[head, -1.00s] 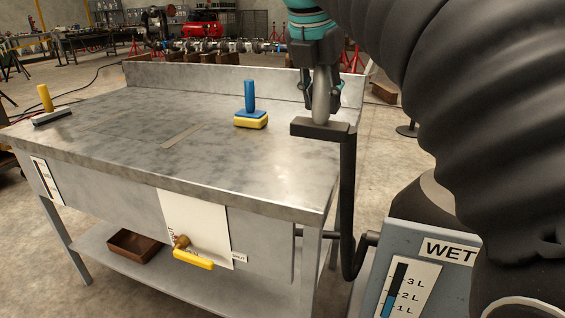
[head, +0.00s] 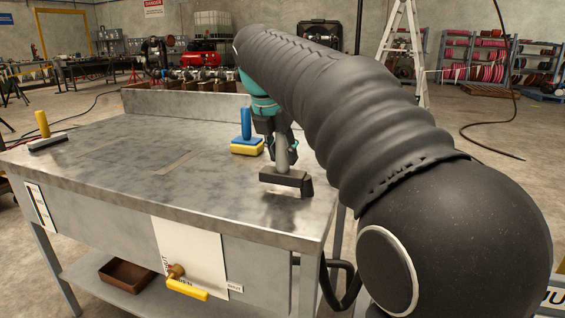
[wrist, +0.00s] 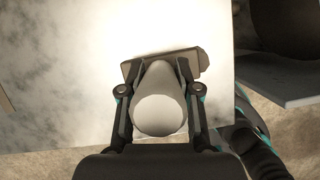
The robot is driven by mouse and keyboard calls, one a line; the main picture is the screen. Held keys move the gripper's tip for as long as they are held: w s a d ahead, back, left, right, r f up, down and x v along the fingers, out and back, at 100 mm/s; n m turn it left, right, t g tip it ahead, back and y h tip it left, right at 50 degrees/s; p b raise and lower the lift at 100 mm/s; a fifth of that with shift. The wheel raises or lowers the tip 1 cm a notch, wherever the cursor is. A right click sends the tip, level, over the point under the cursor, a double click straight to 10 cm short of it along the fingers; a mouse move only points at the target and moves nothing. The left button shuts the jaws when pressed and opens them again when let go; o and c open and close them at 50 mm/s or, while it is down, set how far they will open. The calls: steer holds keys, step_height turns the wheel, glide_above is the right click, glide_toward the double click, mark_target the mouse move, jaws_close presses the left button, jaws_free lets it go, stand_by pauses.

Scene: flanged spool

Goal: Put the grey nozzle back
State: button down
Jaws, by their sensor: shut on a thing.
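The grey nozzle (head: 281,155) has a pale grey rounded handle and a wide dark flat head (head: 285,180). My gripper (head: 279,138) is shut on its handle and holds it upright over the near right part of the metal table (head: 110,165). I cannot tell whether the head touches the tabletop or hangs just above it. In the wrist view the handle (wrist: 160,112) sits between both fingers, with the head (wrist: 135,68) beyond it over the bright tabletop. Part of the handle is hidden by the fingers.
A blue-handled yellow block (head: 246,145) stands just behind my gripper. A yellow-handled grey tool (head: 47,141) stands at the far left. A tan strip (head: 175,162) marks the tabletop. A yellow lever (head: 187,290) sticks out in front. The table's middle is clear.

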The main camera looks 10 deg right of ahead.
steer(key=shift+f, duration=1)
steer(key=shift+f, duration=0.2)
steer(key=c, duration=0.8)
jaws_free()
steer(key=shift+r, duration=0.1)
steer(key=p+v, duration=0.2)
steer(key=v, duration=1)
steer(key=shift+p, duration=0.3)
steer(key=shift+d+r, duration=0.1)
steer(key=shift+r, duration=0.05)
